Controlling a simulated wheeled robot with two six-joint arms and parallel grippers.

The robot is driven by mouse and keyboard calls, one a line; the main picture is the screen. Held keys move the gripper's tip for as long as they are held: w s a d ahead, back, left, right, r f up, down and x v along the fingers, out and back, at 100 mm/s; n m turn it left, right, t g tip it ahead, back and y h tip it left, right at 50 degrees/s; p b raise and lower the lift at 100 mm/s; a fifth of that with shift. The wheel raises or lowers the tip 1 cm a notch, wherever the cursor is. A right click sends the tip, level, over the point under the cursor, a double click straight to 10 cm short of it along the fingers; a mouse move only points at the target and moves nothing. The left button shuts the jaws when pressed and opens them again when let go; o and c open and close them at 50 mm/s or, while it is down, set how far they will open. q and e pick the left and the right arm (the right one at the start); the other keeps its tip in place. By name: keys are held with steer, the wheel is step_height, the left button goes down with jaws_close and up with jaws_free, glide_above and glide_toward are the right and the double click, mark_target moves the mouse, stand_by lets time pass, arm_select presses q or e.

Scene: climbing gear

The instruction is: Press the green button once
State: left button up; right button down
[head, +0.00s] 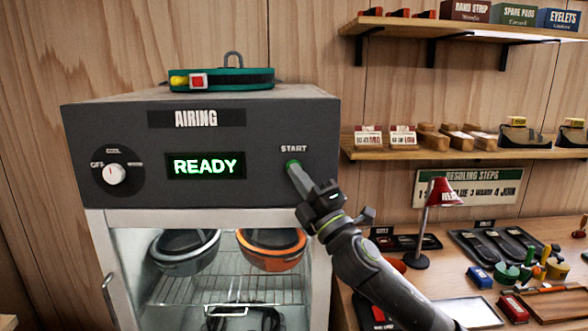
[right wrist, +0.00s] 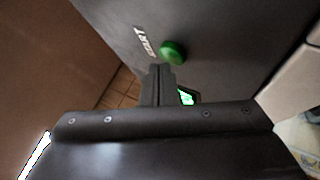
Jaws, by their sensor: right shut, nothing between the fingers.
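The green button (head: 292,164) sits on the dark front panel of the airing cabinet (head: 268,185), just below the START label. It also shows in the right wrist view (right wrist: 173,51) as a round green knob on the dark panel. My right gripper (head: 299,172) is shut and empty, with its fingertips right by the button. In the right wrist view the fingertips (right wrist: 160,70) are just below the button; I cannot tell whether they touch it. The display (head: 205,166) reads READY in green letters. My left gripper is not in view.
A dial (head: 114,174) is at the panel's left. A green belt-like item (head: 221,79) lies on top of the cabinet. Helmets sit on a rack behind the glass. At right are shelves, a red lamp (head: 440,192) and a workbench with trays.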

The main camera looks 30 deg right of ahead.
steer(key=shift+w+d, duration=0.2)
steer(key=shift+w, duration=0.1)
stand_by(0.9)
steer(key=shift+s, duration=0.1)
steer(key=shift+s+a, duration=0.4)
steer(key=shift+s, duration=0.2)
steer(key=s+a, duration=0.1)
steer(key=s+p, duration=0.1)
steer(key=s, duration=0.1)
steer(key=s+a+p, duration=0.1)
steer(key=shift+s+a, duration=0.15)
steer(key=shift+a, duration=0.15)
stand_by(0.8)
